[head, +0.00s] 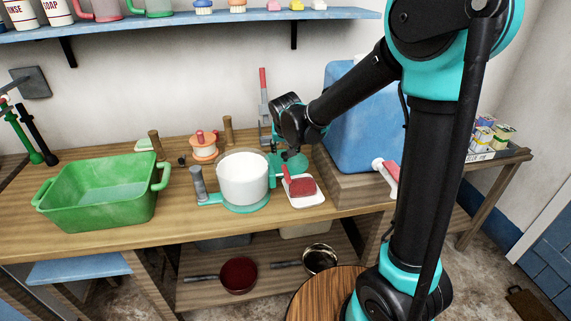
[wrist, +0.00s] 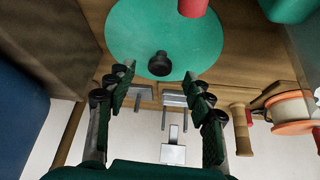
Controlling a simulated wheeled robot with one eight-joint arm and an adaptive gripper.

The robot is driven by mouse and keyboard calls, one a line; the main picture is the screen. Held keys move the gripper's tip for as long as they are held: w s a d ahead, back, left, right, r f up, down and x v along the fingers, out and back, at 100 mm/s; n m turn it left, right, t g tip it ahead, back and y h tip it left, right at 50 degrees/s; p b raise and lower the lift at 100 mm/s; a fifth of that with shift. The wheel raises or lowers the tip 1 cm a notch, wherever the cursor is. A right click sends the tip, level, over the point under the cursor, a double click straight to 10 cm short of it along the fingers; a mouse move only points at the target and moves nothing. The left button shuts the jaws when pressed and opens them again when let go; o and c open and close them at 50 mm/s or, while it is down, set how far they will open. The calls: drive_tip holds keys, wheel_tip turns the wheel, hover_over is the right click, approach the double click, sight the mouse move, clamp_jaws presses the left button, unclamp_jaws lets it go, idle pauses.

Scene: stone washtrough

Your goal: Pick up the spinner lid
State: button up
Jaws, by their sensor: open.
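The spinner lid, a flat teal disc (wrist: 135,35), lies on the wooden counter and fills the top middle of the wrist view. It carries a black knob (wrist: 160,65) and an upright red handle (wrist: 193,6). In the head view the lid (head: 294,168) is partly hidden behind my arm's end. My gripper (wrist: 165,75) is open and empty, pointing down over the lid. In the wrist picture the black knob lies between the two fingertips, apart from both. Contact with the lid cannot be told.
A white pot (head: 243,180) on a teal base stands left of the lid. A white tray (head: 305,202) with a red block is in front. A blue box (head: 360,120) on wood stands right. An orange spool (head: 203,150) and green basin (head: 100,205) are farther left.

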sight(285, 154)
drive_tip(key=shift+x, duration=2.8)
drive_tip(key=shift+w, duration=0.1)
drive_tip(key=shift+r, duration=0.1)
clamp_jaws()
